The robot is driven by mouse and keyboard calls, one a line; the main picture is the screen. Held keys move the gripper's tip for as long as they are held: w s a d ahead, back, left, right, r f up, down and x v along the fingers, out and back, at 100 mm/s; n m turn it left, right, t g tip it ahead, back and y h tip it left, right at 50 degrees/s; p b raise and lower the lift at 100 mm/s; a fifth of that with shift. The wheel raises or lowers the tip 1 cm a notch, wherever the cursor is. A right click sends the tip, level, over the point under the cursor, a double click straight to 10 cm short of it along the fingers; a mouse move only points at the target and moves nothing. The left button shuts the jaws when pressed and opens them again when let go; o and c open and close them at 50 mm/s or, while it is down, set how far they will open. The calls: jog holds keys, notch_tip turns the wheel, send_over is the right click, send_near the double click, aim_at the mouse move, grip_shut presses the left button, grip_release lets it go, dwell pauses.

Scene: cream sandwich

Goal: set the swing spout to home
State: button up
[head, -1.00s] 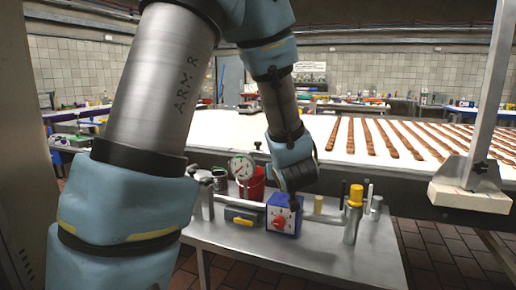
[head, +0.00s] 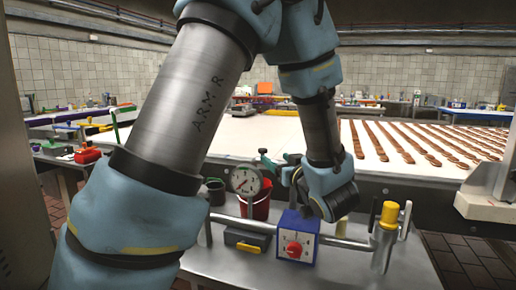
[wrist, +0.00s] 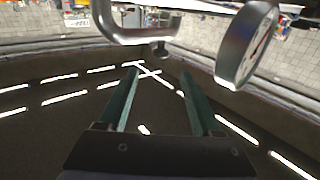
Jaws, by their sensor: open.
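In the wrist view, a bent silver tube (wrist: 128,38), which looks like the swing spout, crosses the top beyond my fingertips. I cannot pick it out surely in the head view. My gripper (wrist: 160,74) is open, its two green fingers apart with nothing between them. In the head view my gripper (head: 268,160) points left, behind and above the blue box, partly hidden by my wrist. A round gauge (head: 245,181) stands left of it; it also shows in the wrist view (wrist: 240,48), right of the tube.
A blue box (head: 298,222) with a red knob (head: 294,250) sits on a steel bench (head: 222,262). A yellow-capped post (head: 384,245) on a horizontal pipe stands right. A white conveyor (head: 245,137) carries brown strips behind.

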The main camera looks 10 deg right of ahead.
aim_at(264, 150)
jog(key=w, duration=0.3)
jog(key=w+a+p, duration=0.1)
jog(key=w, duration=0.3)
jog(key=w+a+p, duration=0.1)
jog(key=w, duration=0.2)
jog(key=shift+w, duration=0.25)
grip_shut()
dwell(1.1)
